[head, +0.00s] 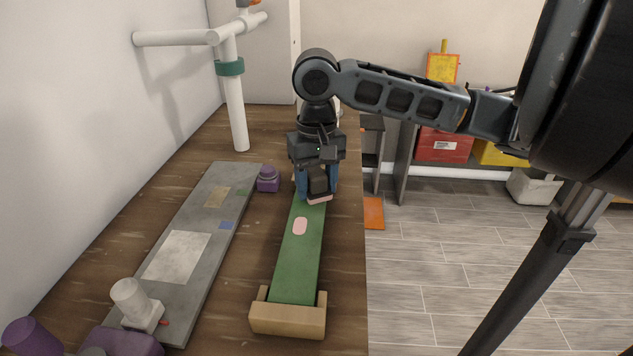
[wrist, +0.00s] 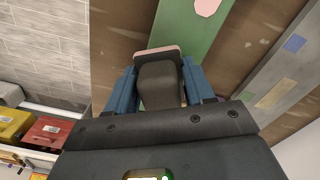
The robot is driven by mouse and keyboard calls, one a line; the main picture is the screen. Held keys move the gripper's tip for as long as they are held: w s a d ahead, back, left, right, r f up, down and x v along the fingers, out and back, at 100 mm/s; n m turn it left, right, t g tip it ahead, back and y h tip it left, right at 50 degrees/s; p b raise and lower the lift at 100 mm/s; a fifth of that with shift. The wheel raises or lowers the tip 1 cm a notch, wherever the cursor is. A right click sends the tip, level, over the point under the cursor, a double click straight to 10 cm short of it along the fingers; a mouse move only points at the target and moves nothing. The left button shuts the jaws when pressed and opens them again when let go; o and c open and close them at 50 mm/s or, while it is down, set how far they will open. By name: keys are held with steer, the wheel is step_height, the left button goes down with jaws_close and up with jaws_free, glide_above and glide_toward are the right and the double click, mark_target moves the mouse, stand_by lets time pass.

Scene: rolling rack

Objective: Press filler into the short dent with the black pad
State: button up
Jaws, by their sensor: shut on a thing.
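A long green board (head: 297,262) lies on the wooden table, its near end in a tan wooden block (head: 288,315). A pink oval patch (head: 300,226) shows on the board's top; it also shows at the top of the wrist view (wrist: 207,6). My gripper (head: 318,182) is over the far part of the board, its blue fingers shut on the dark pad (wrist: 160,85). A pink strip (wrist: 163,51) shows along the pad's far edge. I cannot tell whether it belongs to the pad or whether the pad touches the board. The surface under the pad is hidden.
A grey plank (head: 213,220) with coloured patches lies left of the board. A white block-shaped item (head: 135,304) stands on its near end. A purple item (head: 268,180) sits near my gripper. A white pipe stand (head: 234,110) rises behind. Bare table lies between plank and board.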

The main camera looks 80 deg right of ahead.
steer(key=shift+r+p, duration=3.2)
steer(key=shift+r, duration=0.3)
